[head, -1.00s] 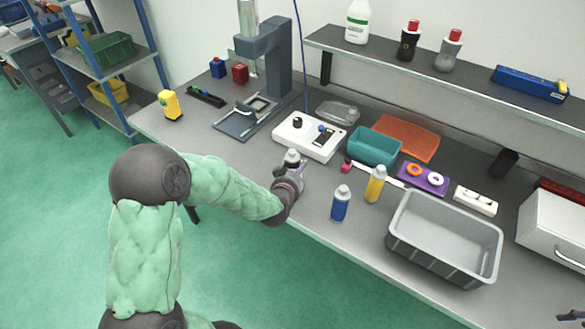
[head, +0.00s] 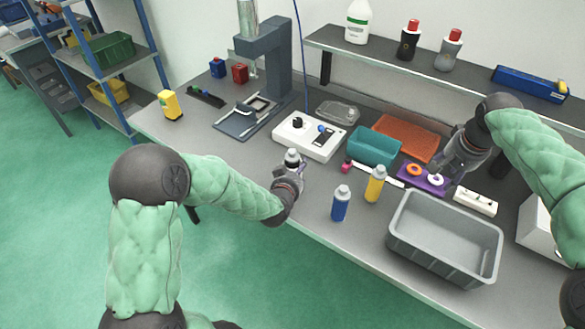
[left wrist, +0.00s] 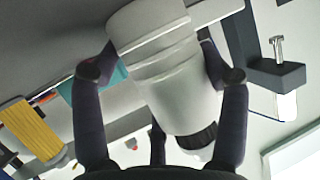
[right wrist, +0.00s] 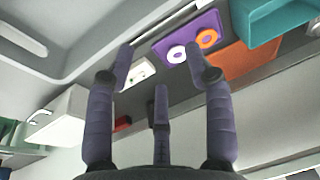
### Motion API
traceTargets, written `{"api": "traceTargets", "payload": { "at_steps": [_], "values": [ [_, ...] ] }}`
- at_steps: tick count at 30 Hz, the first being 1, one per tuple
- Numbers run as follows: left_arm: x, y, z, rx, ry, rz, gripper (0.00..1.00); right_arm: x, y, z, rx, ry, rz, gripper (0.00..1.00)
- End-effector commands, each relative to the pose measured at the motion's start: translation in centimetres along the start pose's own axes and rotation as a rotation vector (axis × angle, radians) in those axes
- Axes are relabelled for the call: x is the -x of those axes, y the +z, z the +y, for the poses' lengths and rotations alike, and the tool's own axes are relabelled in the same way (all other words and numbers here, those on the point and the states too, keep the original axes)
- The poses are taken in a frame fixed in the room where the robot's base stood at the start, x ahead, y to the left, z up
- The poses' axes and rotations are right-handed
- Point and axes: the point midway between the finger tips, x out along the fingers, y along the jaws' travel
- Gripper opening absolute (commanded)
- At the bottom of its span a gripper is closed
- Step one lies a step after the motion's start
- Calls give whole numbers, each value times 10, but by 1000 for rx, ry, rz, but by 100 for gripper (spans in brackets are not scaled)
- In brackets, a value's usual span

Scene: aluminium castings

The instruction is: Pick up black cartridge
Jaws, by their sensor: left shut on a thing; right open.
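My left gripper (head: 290,172) is shut on a cartridge (head: 292,155) near the bench's front edge. In the head view its cap is light grey and the part just below looks dark. In the left wrist view the held cartridge (left wrist: 165,70) fills the space between the fingers, pale grey with a black ribbed band near one end. Most of its body is hidden in the head view. My right gripper (head: 440,172) is open and empty, over the purple tray. Its spread fingers also show in the right wrist view (right wrist: 160,70).
A blue cartridge (head: 340,204) and a yellow cartridge (head: 376,185) stand right of my left gripper. A grey bin (head: 441,258) is at the front right. A white control box (head: 309,137), a teal bin (head: 374,147) and the purple tray (head: 412,176) with two rings lie behind.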

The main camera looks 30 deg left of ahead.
Motion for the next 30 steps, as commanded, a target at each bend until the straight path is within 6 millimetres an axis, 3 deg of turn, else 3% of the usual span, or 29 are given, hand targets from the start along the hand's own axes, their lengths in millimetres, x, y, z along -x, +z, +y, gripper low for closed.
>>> {"api": "traceTargets", "payload": {
  "at_steps": [1,8,12,18,24,30],
  "values": [
    [0,0,0,0,0,0,39,2,1,-31,23,2,5,53],
    [0,0,0,0,0,0,39,13,20,-152,82,18,42,53],
    [0,0,0,0,0,0,39,20,46,-225,116,27,72,53],
    [0,0,0,0,0,-1,39,30,97,-316,156,36,122,53],
    [0,0,0,0,0,-1,39,37,138,-370,177,38,159,53],
    [0,0,0,0,0,-1,39,33,152,-386,181,40,172,53]
  ]
}}
